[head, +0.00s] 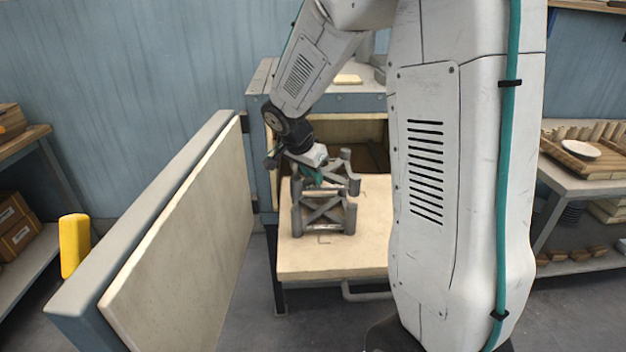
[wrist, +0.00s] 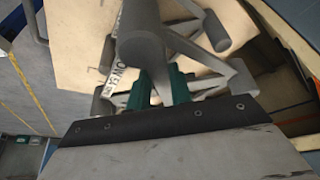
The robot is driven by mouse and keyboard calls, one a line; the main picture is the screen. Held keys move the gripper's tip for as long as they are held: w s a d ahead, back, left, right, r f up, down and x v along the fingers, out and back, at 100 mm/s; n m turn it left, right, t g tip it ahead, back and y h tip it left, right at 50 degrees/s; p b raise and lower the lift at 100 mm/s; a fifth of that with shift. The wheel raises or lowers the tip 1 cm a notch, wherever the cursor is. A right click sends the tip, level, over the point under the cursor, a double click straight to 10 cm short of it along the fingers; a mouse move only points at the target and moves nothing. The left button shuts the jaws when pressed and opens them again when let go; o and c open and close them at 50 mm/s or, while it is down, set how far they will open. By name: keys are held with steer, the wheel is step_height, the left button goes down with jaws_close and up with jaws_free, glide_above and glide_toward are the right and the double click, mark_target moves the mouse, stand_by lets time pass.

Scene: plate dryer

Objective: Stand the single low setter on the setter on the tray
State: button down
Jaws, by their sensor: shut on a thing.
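My gripper (head: 313,176) is shut on a grey low setter (head: 345,161), an open frame with crossing bars and short posts. In the wrist view the green fingers (wrist: 160,90) close on one bar of this setter (wrist: 140,48). The held setter is over another grey setter (head: 325,213), which stands upright on the pale tray (head: 300,262). The two look very close, roughly one above the other. I cannot tell whether their posts touch or line up. The arm and gripper hide part of the held setter.
The tray sits out in front of the dryer's open chamber (head: 350,133). The thick dryer door (head: 185,250) stands open at the left. A yellow object (head: 74,245) is beyond it. Shelves with a plate (head: 580,149) and wooden pieces are at the right. The tray's front is bare.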

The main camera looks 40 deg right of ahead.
steer(key=shift+f, duration=0.85)
steer(key=shift+f, duration=0.6)
steer(key=c, duration=1.3)
jaws_free()
steer(key=shift+s, duration=0.1)
steer(key=shift+o, duration=0.2)
